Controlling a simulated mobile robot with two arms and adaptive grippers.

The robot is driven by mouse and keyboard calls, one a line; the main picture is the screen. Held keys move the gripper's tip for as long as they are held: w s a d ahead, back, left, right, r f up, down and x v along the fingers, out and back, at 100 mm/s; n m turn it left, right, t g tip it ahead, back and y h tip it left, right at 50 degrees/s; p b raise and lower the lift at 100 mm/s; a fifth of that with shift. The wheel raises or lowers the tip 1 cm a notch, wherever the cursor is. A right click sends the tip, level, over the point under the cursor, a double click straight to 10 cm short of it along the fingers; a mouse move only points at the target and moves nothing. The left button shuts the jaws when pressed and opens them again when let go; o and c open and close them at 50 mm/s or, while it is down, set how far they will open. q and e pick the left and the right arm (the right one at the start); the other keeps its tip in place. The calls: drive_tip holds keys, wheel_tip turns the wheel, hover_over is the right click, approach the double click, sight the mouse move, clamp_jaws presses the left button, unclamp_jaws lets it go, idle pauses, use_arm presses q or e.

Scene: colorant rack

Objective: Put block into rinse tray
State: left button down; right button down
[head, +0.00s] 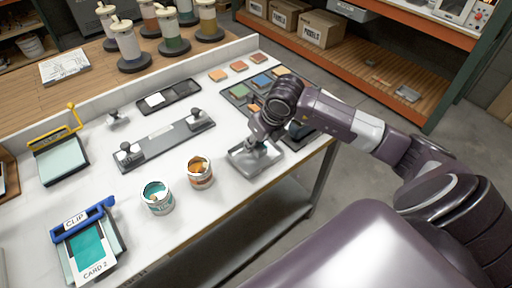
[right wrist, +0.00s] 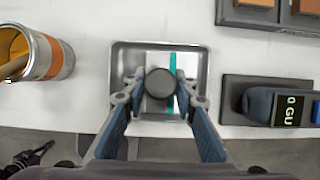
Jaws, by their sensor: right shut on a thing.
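The rinse tray, a shallow grey metal pan (head: 238,166), sits near the table's right front edge; its rim also shows in the right wrist view (right wrist: 117,75). My right gripper (head: 259,145) is low over the tray. In the right wrist view its fingers (right wrist: 162,84) are closed on the round dark knob of the block. Part of the block (right wrist: 155,58), pale with a teal stripe (right wrist: 172,65) beside the knob, shows within the tray's outline. Whether the block touches the tray floor is hidden. My left gripper is not in view.
Cans of teal (head: 158,198) and orange paint (head: 200,173) stand left of the tray. A dark stand with a labelled device (right wrist: 270,103) is close on its right. A long grey plate with knobs (head: 165,143) and a blue clip board (head: 88,243) lie further left.

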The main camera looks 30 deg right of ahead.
sight(258, 146)
wheel_tip(258, 146, down, 3)
drive_tip(key=shift+r, duration=0.1)
drive_tip(key=shift+f, duration=0.25)
drive_tip(key=c, duration=1.6)
unclamp_jaws()
drive_tip(key=shift+r, duration=0.15)
drive_tip(key=b+v, duration=0.2)
drive_tip(key=v, duration=1)
drive_tip(key=shift+r, duration=0.1)
